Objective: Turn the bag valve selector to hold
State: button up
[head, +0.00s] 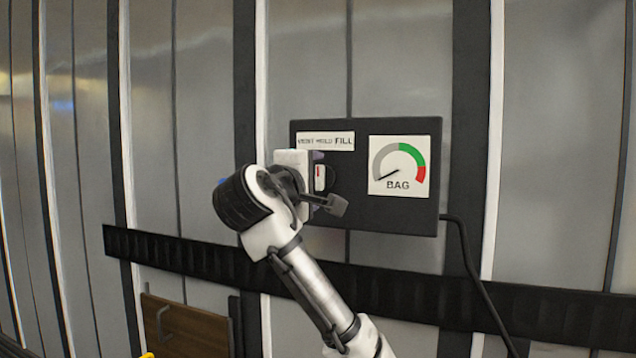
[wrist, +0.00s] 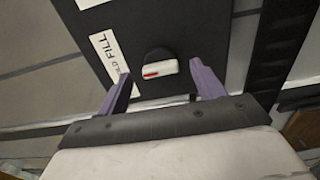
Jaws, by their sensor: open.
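The bag valve selector is a white bar handle with a red mark on a dark round base, on a black panel (head: 365,215). The selector (head: 320,178) stands nearly upright in the head view, red end up, pointing roughly at the middle of the label strip (head: 326,141). In the wrist view the selector (wrist: 156,68) lies between the purple fingertips of my gripper (wrist: 161,82), with a gap on both sides. My gripper is open and empty. In the wrist view one finger covers part of the label (wrist: 108,55); FILL and the end of HOLD are readable.
The BAG gauge (head: 399,165) is right of the selector, its needle pointing lower left at the start of the grey band. A black cable (head: 468,255) leaves the panel's right side. A dark rail (head: 185,252) crosses the ribbed wall below. A brown box (head: 185,328) sits lower left.

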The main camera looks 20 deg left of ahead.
jog(key=s+b, duration=0.6)
jog(key=s, duration=0.5)
jog(key=shift+s+a, duration=0.2)
jog(key=shift+f, duration=0.1)
